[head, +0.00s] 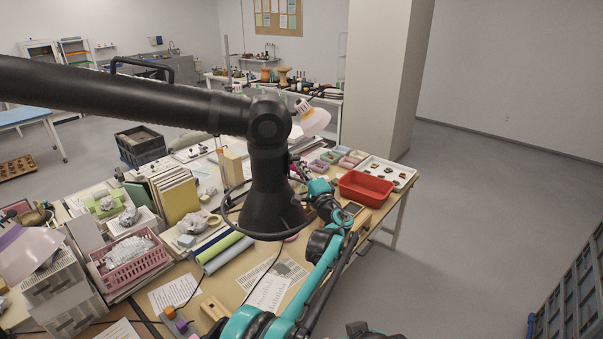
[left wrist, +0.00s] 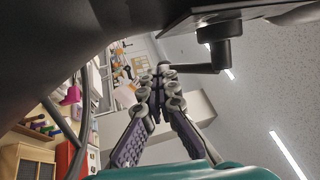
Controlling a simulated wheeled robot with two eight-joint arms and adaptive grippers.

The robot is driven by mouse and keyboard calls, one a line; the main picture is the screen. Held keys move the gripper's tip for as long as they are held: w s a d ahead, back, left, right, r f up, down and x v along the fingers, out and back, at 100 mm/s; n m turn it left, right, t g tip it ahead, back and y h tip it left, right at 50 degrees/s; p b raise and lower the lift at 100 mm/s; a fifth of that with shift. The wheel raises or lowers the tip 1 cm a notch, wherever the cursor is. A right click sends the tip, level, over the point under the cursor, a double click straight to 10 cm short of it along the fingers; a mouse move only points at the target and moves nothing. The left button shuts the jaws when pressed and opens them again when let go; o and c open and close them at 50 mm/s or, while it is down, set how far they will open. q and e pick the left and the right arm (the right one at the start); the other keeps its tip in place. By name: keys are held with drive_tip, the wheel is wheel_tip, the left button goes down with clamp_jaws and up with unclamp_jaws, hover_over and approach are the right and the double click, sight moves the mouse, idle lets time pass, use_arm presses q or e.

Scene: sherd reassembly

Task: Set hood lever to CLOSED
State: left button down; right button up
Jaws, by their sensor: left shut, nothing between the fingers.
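The black fume hood (head: 268,205) hangs at the end of a thick black arm over the workbench. In the left wrist view a dark crank-shaped lever (left wrist: 192,68) comes off a round hub (left wrist: 222,48) under a dark plate. Its bar runs left, and its end overlaps my fingertips in the picture; I cannot tell if they touch. My left gripper (left wrist: 158,76) is shut and empty, its purple-grey fingers meeting at the tips. In the head view my teal arm reaches up to the right side of the hood, where the gripper is mostly hidden. No position label is readable. My right gripper is not in view.
The bench holds a red tray (head: 366,189), a white tray (head: 388,173) with sherds, a pink basket (head: 130,262), upright folders (head: 176,198) and rolled tubes (head: 222,250). The black hood arm (head: 110,90) crosses above the left side. Floor is open at right.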

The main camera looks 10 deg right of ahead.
use_arm(q)
drive_tip(key=shift+w+r+n+t+y+b, duration=0.3)
drive_tip(key=shift+w+r+t, duration=0.3)
drive_tip(key=shift+t, duration=0.1)
drive_tip(key=shift+r, duration=0.1)
idle(0.5)
drive_tip(key=v, duration=1.2)
drive_tip(key=shift+w, duration=0.1)
